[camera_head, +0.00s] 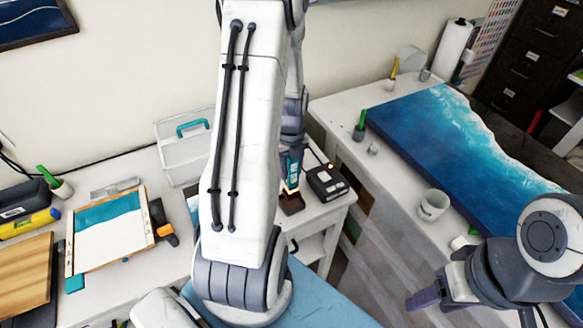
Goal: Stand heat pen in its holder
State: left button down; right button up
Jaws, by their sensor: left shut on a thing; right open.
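The heat pen (293,172) is teal with a glowing orange lower end, and hangs roughly upright. My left gripper (294,153) is shut on its upper part; the arm in front hides some of the grip. Directly below is a small dark brown block (291,205), which looks like the holder, near the table's right end. The pen's tip is at or just above this block; I cannot tell whether it touches or is inside. My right gripper (425,299) is open and empty at the lower right, away from the pen.
A black box with a small orange light (327,182) stands close right of the block. A clear case with a teal handle (184,141) stands behind left. A framed teal-and-white panel (108,229) lies left. The blue resin table (440,120) and white cup (433,205) are right.

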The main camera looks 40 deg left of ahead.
pick_arm(q)
jog(key=shift+f+b, duration=1.6)
jog(key=shift+f, duration=0.85)
jog(key=shift+c, duration=1.9)
grip_release()
jog(key=shift+r, duration=0.1)
notch_tip(320, 180, up, 10)
jog(key=shift+r+b, duration=0.15)
jog(key=shift+b, duration=0.8)
